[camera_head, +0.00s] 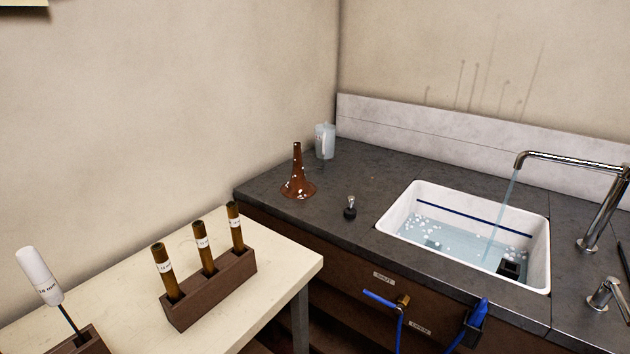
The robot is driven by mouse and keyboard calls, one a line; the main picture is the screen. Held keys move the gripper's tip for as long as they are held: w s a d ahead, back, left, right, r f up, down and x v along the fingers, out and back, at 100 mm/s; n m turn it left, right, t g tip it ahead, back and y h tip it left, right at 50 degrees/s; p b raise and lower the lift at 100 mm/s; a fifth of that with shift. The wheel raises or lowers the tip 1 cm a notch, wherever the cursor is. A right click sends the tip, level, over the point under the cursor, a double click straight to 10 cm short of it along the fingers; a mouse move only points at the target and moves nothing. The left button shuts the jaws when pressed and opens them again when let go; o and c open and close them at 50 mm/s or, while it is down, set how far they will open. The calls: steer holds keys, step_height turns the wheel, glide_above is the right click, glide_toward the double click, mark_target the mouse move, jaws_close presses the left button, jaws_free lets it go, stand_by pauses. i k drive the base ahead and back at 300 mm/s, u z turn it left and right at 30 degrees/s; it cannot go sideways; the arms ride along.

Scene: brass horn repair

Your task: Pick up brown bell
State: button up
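The brown bell (298,178) stands upright on the dark counter (340,225), its wide flare down and its narrow neck up. It is reddish brown with white specks on the flare. It stands near the counter's left end, against no other object. My gripper is not in view.
A clear jug (324,141) stands behind the bell, and a small dark knobbed object (350,208) is to its front right. Right is a white sink (462,242) with water running from a faucet (570,160). A pale table (120,270) at front left bears a rack (210,290) of brown tubes.

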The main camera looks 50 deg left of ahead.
mark_target(297, 186)
steer(key=u, duration=2.05)
